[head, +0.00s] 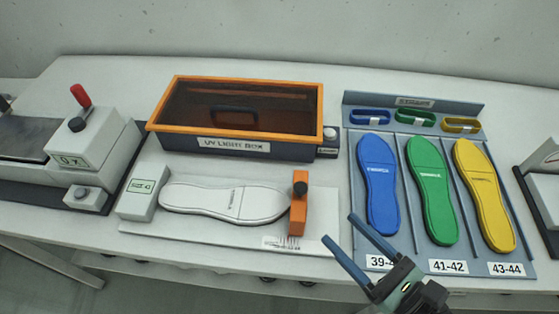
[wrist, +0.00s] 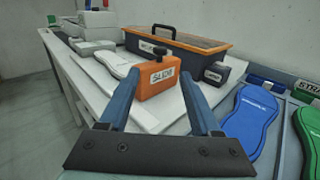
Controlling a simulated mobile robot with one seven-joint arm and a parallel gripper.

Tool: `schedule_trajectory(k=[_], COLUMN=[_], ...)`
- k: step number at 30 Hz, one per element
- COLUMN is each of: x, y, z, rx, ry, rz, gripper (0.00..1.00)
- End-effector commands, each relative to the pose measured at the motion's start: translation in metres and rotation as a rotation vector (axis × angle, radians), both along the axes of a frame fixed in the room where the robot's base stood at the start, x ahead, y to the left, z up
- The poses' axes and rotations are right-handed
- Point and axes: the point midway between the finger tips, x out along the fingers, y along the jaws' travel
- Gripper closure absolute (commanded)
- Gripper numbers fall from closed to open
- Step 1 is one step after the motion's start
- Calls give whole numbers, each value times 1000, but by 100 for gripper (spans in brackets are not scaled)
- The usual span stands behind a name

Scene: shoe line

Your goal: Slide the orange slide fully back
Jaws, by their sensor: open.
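The orange slide (head: 299,206) is an upright block with a dark knob on top. It stands at the right end of the white insole (head: 225,201) on a pale base plate (head: 200,238), close to the insole's end; I cannot tell whether they touch. My gripper (head: 349,240) is open and empty, to the right of and in front of the slide. In the wrist view the slide (wrist: 157,80) shows its labelled face beyond and between my two blue fingers (wrist: 157,90), apart from them as far as I can tell.
A UV light box (head: 236,147) with an orange-framed lid stands behind the insole. A size block (head: 143,192) is at the insole's left end. A rack (head: 397,240) with blue, green and yellow insoles lies to the right. A machine with a red-knobbed lever (head: 81,96) is at left.

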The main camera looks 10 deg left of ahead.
Motion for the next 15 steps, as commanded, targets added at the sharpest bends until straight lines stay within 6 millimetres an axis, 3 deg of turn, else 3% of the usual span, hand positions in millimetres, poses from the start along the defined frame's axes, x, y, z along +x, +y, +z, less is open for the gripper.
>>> schedule_trajectory(k=[5, 15], x=[13, 62], y=[14, 63], z=[0, 0], rx=[-2, -4], ry=[-1, -1], rz=[5, 4], gripper=[36, 36])
